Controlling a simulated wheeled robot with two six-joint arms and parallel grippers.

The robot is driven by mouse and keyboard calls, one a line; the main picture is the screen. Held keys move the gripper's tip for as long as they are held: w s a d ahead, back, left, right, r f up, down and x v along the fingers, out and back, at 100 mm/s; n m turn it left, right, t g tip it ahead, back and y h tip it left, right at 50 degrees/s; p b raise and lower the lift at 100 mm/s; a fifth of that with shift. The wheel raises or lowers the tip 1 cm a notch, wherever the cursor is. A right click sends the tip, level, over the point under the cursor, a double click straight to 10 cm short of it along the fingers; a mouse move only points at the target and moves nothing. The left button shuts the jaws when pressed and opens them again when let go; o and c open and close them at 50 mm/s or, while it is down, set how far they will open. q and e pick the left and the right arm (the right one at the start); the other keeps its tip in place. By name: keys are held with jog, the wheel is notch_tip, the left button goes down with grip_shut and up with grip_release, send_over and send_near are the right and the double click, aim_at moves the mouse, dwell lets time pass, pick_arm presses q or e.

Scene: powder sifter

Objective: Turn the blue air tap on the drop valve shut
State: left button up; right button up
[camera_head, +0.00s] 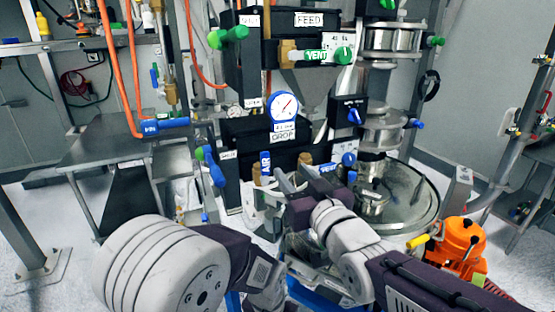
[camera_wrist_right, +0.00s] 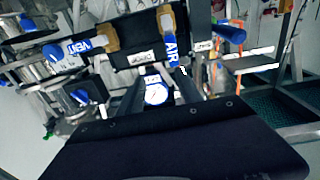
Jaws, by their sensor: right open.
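The drop valve is a black block (camera_head: 255,133) with a white DROP label, below a blue-rimmed gauge. The blue air tap (camera_head: 265,160) is on its front, its handle upright beside a brass fitting. In the right wrist view, the blue air tap (camera_wrist_right: 170,47) shows its AIR lettering and lies just beyond the fingers. My right gripper (camera_head: 293,180) is just below and right of the tap in the head view. In the wrist view its fingers (camera_wrist_right: 158,82) are apart, with nothing clearly held. Contact with the tap cannot be told. My left arm shows, but its gripper does not.
A blue vent tap (camera_wrist_right: 80,47) sits beside the air tap, with a blue knob (camera_head: 349,159). A blue handle (camera_head: 216,174) sticks out left of the valve. A glass-topped round vessel (camera_head: 410,200) and an orange unit (camera_head: 460,240) stand right. A grey table (camera_head: 105,145) is left.

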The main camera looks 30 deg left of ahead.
aim_at(266, 160)
jog(key=shift+g, duration=0.4)
jog(key=a, duration=0.2)
jog(key=w+a+p, duration=0.1)
jog(key=a, duration=0.1)
jog(key=w+a+p, duration=0.1)
jog(key=a, duration=0.1)
jog(key=shift+w+a, duration=0.15)
jog(key=p+x, duration=0.1)
jog(key=x, duration=0.3)
jog(key=shift+w+a+f+p, duration=0.1)
jog(key=shift+a+f+p, duration=0.15)
jog(key=shift+a+p, duration=0.1)
jog(key=shift+d, duration=0.3)
pick_arm(q)
jog(key=r, duration=0.3)
jog(key=shift+w+a+r, duration=0.25)
jog(key=shift+a+r, duration=0.05)
jog(key=shift+a, duration=0.1)
pick_arm(e)
grip_shut()
